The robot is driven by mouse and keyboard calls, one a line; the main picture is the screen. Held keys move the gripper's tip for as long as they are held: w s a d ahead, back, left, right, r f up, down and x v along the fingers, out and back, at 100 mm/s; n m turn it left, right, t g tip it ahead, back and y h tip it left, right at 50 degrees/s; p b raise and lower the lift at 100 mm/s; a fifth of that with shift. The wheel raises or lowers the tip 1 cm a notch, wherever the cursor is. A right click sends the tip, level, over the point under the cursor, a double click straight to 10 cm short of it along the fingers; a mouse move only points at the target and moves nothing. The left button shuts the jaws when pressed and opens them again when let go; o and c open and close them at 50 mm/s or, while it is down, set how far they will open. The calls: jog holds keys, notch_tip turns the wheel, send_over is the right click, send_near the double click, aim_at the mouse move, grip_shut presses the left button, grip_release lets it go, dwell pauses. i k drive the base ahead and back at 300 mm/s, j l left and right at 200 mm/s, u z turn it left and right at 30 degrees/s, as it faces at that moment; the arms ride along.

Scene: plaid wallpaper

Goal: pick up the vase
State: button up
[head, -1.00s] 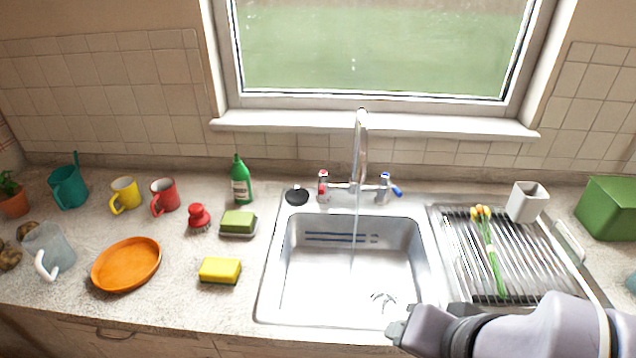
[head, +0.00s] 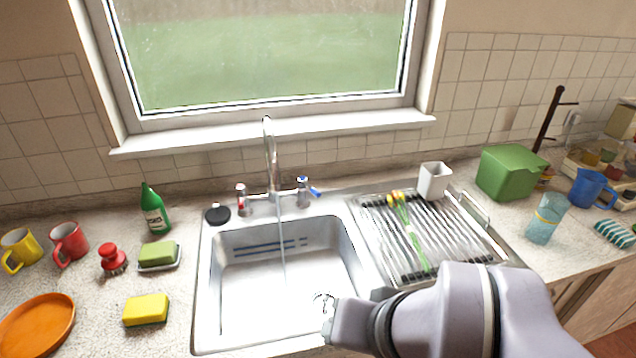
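A light-blue translucent vessel with a yellow band (head: 545,219), flared at the top, stands upright on the counter at the right; it looks like the vase. A white square-mouthed pot (head: 433,181) at the back of the drainer is the other vase-like thing. Flowers (head: 408,232) with yellow-orange heads and green stems lie on the ribbed drainer. My gripper (head: 336,322) is low in the picture, over the sink's front right part, well left of the blue vessel. It touches neither vessel. Its fingers are too foreshortened to tell whether they are open.
The sink (head: 276,290) has a tall tap (head: 268,155) with water running. A green box (head: 511,172), a blue jug (head: 592,188) and a striped cloth (head: 615,234) are near the blue vessel. Mugs, a bottle and sponges stand at the left.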

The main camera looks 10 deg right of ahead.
aim_at(554, 205)
jog(key=z, duration=1.7)
jog(key=i+l+u, duration=0.2)
jog(key=i+u, duration=0.2)
jog(key=i+l+u, duration=0.25)
jog(key=u, duration=0.15)
jog(key=i+l+u, duration=0.25)
jog(key=l+u, duration=0.15)
jog(key=i+l+u, duration=0.2)
jog(key=l+u, duration=0.2)
jog(key=l, duration=0.1)
